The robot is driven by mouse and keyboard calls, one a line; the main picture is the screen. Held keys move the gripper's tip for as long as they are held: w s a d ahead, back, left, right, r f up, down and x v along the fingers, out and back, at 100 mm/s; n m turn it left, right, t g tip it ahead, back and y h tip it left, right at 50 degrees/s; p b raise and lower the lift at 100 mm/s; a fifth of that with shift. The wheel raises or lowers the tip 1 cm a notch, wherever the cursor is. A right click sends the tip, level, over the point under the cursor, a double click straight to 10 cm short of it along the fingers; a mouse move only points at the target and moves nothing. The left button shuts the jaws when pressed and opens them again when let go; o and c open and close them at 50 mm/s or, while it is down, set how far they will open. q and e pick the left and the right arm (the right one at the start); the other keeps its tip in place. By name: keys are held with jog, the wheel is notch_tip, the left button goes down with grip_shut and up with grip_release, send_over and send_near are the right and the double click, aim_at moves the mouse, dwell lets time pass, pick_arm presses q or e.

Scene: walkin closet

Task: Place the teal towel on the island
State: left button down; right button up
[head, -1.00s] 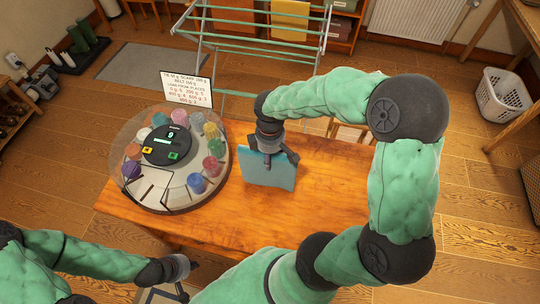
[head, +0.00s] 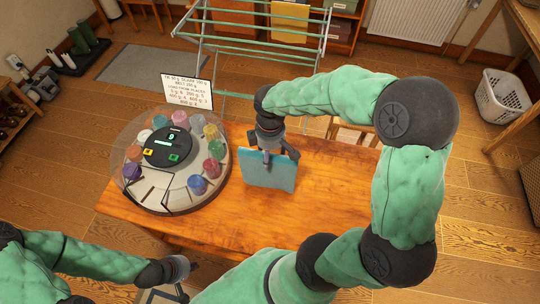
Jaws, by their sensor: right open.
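The teal towel (head: 270,174) stands upright on the wooden island (head: 300,215), just right of the round carousel. My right gripper (head: 268,155) is directly above and at the towel's top edge, with its jaws open. Whether the fingers still touch the towel is hard to tell. My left gripper (head: 184,280) is low at the front, off the island's near edge and far from the towel; its jaws are too small and partly hidden to read.
The island's right part is clear. A drying rack (head: 262,45) stands behind, and a white laundry basket (head: 503,97) is at the far right.

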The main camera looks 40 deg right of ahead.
notch_tip(320, 180, up, 10)
jog(key=shift+f+p, duration=0.2)
jog(key=shift+p, duration=0.65)
